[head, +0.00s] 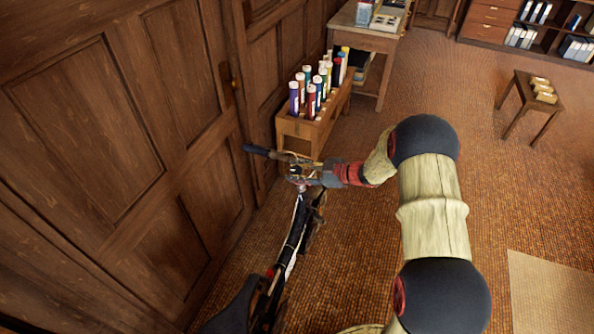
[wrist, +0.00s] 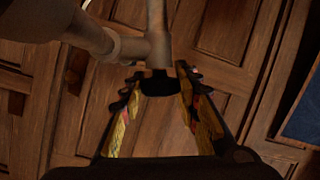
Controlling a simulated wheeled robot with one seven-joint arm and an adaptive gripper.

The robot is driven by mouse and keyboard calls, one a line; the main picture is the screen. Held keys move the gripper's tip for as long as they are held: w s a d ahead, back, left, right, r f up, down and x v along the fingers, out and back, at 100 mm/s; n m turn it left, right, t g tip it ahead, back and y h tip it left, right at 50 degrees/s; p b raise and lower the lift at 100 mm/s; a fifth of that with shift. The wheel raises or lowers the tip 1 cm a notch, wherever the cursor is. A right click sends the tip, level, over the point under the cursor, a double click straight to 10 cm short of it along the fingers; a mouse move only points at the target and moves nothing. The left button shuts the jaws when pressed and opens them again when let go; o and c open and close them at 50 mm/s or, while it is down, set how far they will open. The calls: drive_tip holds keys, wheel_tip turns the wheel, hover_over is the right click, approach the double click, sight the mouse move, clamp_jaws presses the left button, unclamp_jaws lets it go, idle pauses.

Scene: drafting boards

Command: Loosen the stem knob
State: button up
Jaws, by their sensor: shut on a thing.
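A bicycle (head: 296,232) stands beside the wooden door, with its handlebar (head: 262,152) at the far end and its dark saddle (head: 229,314) near the bottom edge. My gripper (head: 303,179) is at the handlebar stem. In the wrist view my gripper's two fingers (wrist: 160,80) come in from both sides onto a small black knob (wrist: 160,87) at the end of a grey-brown tube. I take this to be the stem knob, and the fingers are shut on it. In the head view the knob is too small and covered to make out.
A panelled wooden door (head: 100,130) runs close along the left. A wooden rack of coloured tubes (head: 312,128) stands just beyond the handlebar. A low stool (head: 525,98) with small boxes is at the right. The brown carpet (head: 500,200) is clear on the right.

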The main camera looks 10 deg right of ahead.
drive_tip(key=shift+w+r, duration=0.1)
drive_tip(key=shift+r, duration=0.1)
drive_tip(key=o, duration=1.1)
drive_tip(key=shift+a+f, duration=0.1)
drive_tip(key=shift+f, duration=0.05)
drive_tip(key=shift+o, duration=0.2)
drive_tip(key=v, duration=1.2)
